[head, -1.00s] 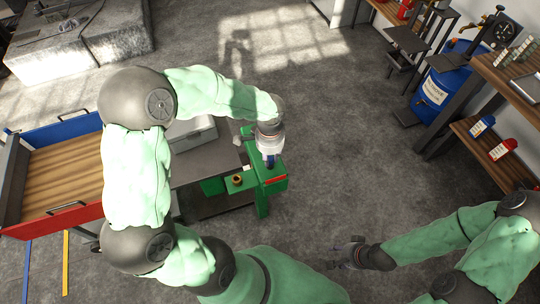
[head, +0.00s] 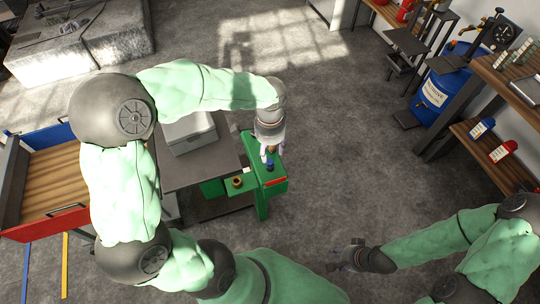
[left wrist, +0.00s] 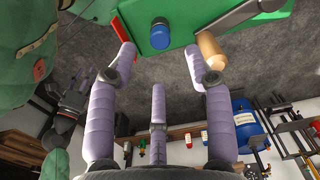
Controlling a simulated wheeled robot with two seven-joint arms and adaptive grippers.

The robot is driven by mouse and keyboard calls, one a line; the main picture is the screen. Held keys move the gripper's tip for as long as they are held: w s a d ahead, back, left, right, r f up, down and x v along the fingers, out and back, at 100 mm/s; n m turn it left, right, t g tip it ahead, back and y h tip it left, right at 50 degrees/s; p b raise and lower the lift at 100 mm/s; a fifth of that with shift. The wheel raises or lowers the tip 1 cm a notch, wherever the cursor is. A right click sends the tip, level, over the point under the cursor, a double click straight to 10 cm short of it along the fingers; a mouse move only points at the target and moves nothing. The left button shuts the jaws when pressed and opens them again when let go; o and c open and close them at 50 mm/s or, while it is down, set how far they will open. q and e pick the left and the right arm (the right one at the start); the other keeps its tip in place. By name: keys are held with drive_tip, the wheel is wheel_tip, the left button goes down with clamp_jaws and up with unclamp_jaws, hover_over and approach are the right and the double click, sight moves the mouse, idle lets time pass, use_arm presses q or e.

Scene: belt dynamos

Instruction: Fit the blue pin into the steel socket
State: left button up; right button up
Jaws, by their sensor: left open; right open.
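A blue pin (left wrist: 160,36) stands upright on the top face of a green stand (left wrist: 185,18) in the left wrist view. In the head view, the pin (head: 270,164) shows small on the green stand (head: 275,178), just below my left gripper (head: 268,149). In the left wrist view, my left gripper (left wrist: 162,62) has its purple fingers spread and empty, with the pin beyond the fingertips. I cannot make out a steel socket; the pin's lower end is not clear. My right gripper (head: 346,256) is open, low and apart from the stand.
A lever with a wooden knob (left wrist: 209,47) is close to one left fingertip. A brass-coloured ring (head: 237,181) sits on a green ledge. A grey case (head: 188,134) lies on the table beside the stand. A blue drum (head: 434,90) and shelves stand at the right; floor between is clear.

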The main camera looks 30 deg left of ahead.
sight(270, 161)
use_arm(q)
wheel_tip(270, 161, up, 6)
drive_tip(key=shift+f, duration=0.1)
use_arm(e)
drive_tip(key=shift+s, duration=0.1)
idle(0.8)
